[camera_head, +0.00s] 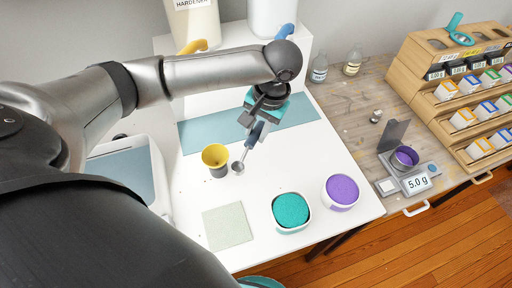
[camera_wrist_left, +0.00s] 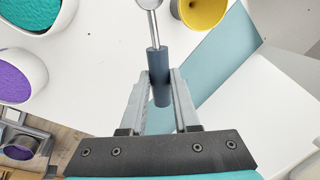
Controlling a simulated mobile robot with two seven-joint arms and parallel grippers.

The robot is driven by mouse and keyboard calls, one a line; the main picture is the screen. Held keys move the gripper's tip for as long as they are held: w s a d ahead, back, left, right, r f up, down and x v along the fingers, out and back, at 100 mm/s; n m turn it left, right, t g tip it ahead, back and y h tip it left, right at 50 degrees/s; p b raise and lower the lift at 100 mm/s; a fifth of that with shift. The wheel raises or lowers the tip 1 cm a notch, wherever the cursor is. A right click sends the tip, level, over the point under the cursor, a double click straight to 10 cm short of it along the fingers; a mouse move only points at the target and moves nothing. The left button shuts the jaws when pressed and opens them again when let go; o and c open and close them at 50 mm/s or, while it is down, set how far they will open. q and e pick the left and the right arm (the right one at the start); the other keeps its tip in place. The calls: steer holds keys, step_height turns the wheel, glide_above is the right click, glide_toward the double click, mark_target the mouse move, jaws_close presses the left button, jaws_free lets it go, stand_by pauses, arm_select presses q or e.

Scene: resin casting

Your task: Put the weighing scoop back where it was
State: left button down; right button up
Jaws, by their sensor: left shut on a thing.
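The weighing scoop (camera_head: 238,168) has a small round metal bowl, a thin metal stem and a dark blue-grey handle. My left gripper (camera_head: 257,128) is shut on the handle and holds the scoop bowl-down over the white table. The bowl appears just right of the yellow cup; I cannot tell its exact height. In the left wrist view the scoop's handle (camera_wrist_left: 157,62) stands between the two fingers of my left gripper (camera_wrist_left: 160,82), with the stem running to the top edge. My right gripper is not in view.
A yellow cup (camera_head: 215,155), a pale square mat (camera_head: 230,226), a teal powder tub (camera_head: 291,210) and a purple powder tub (camera_head: 341,191) are on the white table (camera_head: 180,195). At right are a scale (camera_head: 411,186) reading 5.0 g and a wooden rack (camera_head: 405,68) with a teal tool (camera_head: 458,32).

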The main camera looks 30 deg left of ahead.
arm_select(q)
steer(key=x, duration=0.2)
steer(key=d+b+x, duration=0.1)
steer(key=x, duration=0.2)
steer(key=b+x, duration=0.1)
steer(key=x, duration=0.1)
steer(key=shift+d+f, duration=0.25)
steer(key=shift+f, duration=0.15)
steer(key=c, duration=0.6)
jaws_free()
steer(key=shift+c, duration=0.2)
steer(key=shift+r, duration=0.2)
steer(key=p+v, duration=0.4)
steer(key=v, duration=0.8)
